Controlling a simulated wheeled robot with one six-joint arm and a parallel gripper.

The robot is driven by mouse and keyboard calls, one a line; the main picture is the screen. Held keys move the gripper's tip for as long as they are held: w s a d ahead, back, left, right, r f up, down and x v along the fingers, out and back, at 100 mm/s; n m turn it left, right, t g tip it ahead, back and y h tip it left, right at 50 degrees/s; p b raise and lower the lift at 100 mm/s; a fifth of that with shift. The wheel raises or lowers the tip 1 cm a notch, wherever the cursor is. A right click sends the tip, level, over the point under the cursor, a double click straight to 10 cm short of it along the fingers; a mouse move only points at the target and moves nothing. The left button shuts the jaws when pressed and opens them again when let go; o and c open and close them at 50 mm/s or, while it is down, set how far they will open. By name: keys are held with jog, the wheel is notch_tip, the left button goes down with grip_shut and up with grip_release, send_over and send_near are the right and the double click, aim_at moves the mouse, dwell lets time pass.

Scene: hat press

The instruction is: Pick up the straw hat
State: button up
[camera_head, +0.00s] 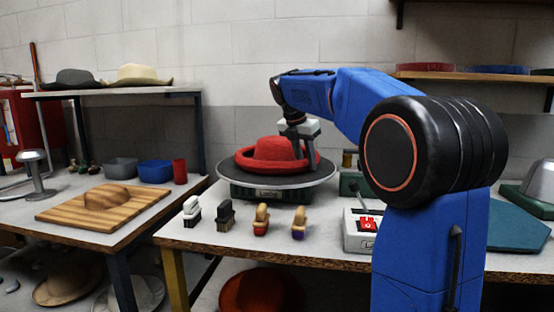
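No hat here is clearly straw. A cream hat (138,75) with a dark band sits on the raised shelf at the back left, beside a dark grey hat (73,78). Below the left table, a tan hat (66,282) and a paler hat (138,294) lie low, partly cut off by the frame. A red hat (262,155) rests on a round dark turntable on the middle table. My gripper (304,155) points down at the red hat's right side, its fingers apart. The fingertips are partly lost against the hat, and I cannot tell whether they pinch it.
Several small brushes (260,219) and a switch box (360,232) stand along the middle table's front. Another red hat (260,291) lies under the middle table.

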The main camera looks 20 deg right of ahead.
jog(key=shift+d+f, duration=0.1)
jog(key=shift+f, duration=0.1)
grip_shut()
notch_tip(320, 180, up, 10)
dwell(0.6)
dwell(1.0)
